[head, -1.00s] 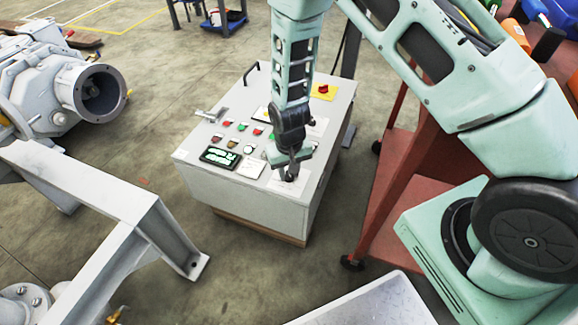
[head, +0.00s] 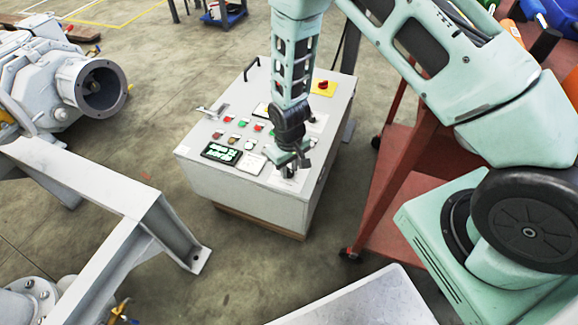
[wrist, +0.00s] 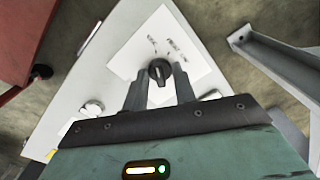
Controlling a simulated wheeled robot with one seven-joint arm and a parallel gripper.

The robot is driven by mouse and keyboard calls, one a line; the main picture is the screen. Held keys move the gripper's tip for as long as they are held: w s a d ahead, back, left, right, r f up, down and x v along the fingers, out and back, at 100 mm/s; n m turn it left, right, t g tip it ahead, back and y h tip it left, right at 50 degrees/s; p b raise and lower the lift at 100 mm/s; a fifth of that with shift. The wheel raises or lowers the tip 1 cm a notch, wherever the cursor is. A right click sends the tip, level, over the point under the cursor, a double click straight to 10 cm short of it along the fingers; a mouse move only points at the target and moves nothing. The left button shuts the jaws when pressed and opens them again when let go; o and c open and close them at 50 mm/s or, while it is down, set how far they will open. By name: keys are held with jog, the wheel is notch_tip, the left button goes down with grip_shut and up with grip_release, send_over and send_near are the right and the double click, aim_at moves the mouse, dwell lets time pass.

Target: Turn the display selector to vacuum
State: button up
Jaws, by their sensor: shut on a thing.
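The display selector (wrist: 160,71) is a round black knob on a white label plate (wrist: 185,45) on the cabinet top. It shows in the wrist view between the two fingertips of my gripper (wrist: 160,82). The fingers are closed on it from both sides. Its pointer mark faces roughly toward the bottom of that view, and the label text beside it is too small to read. In the head view my gripper (head: 291,168) points down at the near right part of the control cabinet (head: 245,195) and hides the knob. The lit display (head: 221,153) is to its left.
Several coloured buttons (head: 245,122) and a red emergency stop on a yellow plate (head: 323,86) are on the cabinet top. A grey steel frame (head: 130,215) stands at left, and a red cart (head: 415,185) at right.

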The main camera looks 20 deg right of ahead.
aim_at(289, 169)
jog(key=o, duration=1)
jog(key=shift+r, duration=0.1)
notch_tip(289, 169, up, 17)
jog(key=p, duration=0.3)
jog(key=shift+r, duration=0.1)
